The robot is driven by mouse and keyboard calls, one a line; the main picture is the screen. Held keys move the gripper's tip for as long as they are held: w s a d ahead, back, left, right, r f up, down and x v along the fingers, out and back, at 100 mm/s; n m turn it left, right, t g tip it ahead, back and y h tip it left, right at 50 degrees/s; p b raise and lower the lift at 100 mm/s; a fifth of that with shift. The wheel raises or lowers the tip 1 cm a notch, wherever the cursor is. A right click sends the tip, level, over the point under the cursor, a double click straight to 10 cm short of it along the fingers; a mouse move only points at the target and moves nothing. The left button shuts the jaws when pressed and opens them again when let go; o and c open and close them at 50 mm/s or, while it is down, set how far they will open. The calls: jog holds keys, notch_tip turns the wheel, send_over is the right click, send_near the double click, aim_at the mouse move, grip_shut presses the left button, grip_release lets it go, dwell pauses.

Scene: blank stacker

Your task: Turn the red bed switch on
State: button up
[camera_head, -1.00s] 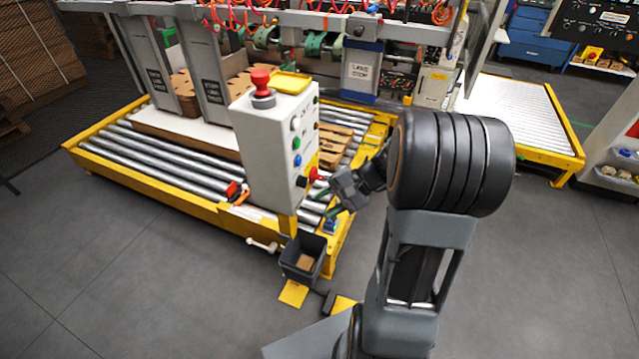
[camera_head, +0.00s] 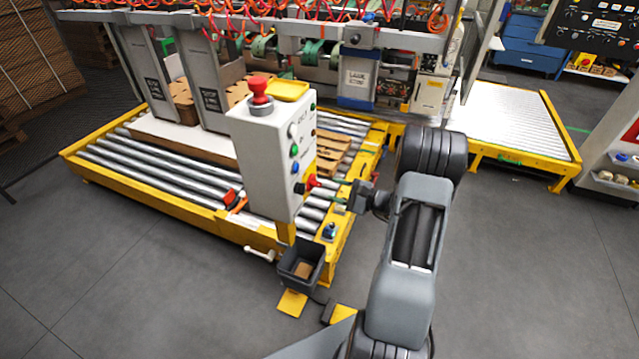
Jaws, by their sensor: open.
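The control box (camera_head: 258,160) is a pale upright box on a yellow post beside the roller bed. A red switch (camera_head: 311,181) on a yellow plate sits low on its right face, below a column of small round buttons. My gripper (camera_head: 343,194) is just right of the red switch and points left towards it. Its fingers are open, empty and apart from the switch. The finger tips are small and partly merge with the rollers behind. The exact angle of the switch is too small to tell.
A red mushroom button (camera_head: 259,87) and a yellow tray (camera_head: 287,90) are on top of the box. A dark bin (camera_head: 301,262) stands below. The roller bed (camera_head: 150,165) with its yellow frame lies behind. Grey floor is free at right.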

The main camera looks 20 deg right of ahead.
aim_at(319, 185)
jog(key=shift+p+x, duration=0.45)
jog(key=shift+x, duration=2.5)
grip_shut()
